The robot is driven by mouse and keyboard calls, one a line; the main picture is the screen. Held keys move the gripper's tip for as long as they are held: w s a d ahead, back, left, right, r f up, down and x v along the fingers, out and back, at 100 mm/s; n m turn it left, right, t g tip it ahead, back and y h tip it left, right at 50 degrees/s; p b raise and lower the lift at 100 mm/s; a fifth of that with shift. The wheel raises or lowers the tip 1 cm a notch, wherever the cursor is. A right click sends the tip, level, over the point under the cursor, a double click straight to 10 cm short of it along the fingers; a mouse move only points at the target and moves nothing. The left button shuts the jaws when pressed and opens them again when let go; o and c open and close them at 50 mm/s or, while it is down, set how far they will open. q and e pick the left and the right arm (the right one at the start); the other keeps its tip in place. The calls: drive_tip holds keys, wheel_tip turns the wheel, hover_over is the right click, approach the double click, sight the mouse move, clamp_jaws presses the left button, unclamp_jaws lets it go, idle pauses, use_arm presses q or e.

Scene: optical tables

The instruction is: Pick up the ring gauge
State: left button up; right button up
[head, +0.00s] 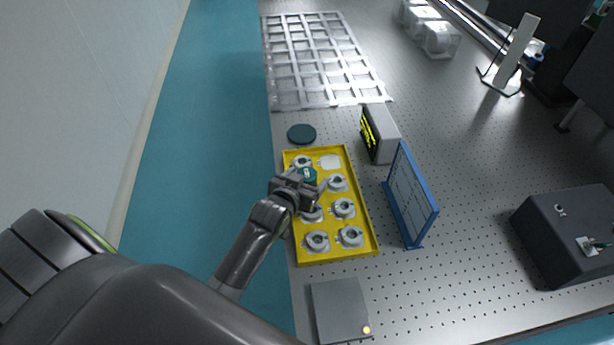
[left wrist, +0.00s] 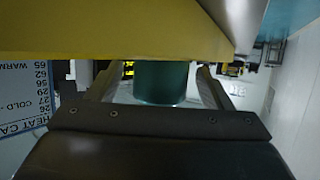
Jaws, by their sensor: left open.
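My right gripper is not in view.
Several grey ring-shaped parts (head: 344,208) sit in the tray near the gripper. A dark green disc (head: 301,134) lies beyond it. A blue-framed panel (head: 411,195) and a display box (head: 381,134) stand to the right. A grey plate (head: 340,308) lies in front.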

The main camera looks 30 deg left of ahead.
sight(307, 173)
use_arm(q)
drive_tip(key=shift+w+f, duration=0.2)
drive_tip(key=shift+w, duration=0.2)
drive_tip(key=c, duration=1.3)
wheel_tip(307, 173, up, 11)
drive_tip(key=shift+f, duration=0.2)
drive_tip(key=s+d+r, duration=0.1)
drive_tip(key=d+r, duration=0.2)
drive_tip(key=r, duration=0.6)
drive_tip(key=s+d+r, duration=0.2)
drive_tip(key=d+r, duration=0.2)
drive_tip(key=r, duration=0.6)
drive_tip(key=shift+s+r+m+h, duration=0.25)
drive_tip(key=shift+r+m+h, duration=0.05)
drive_tip(key=shift+h, duration=0.1)
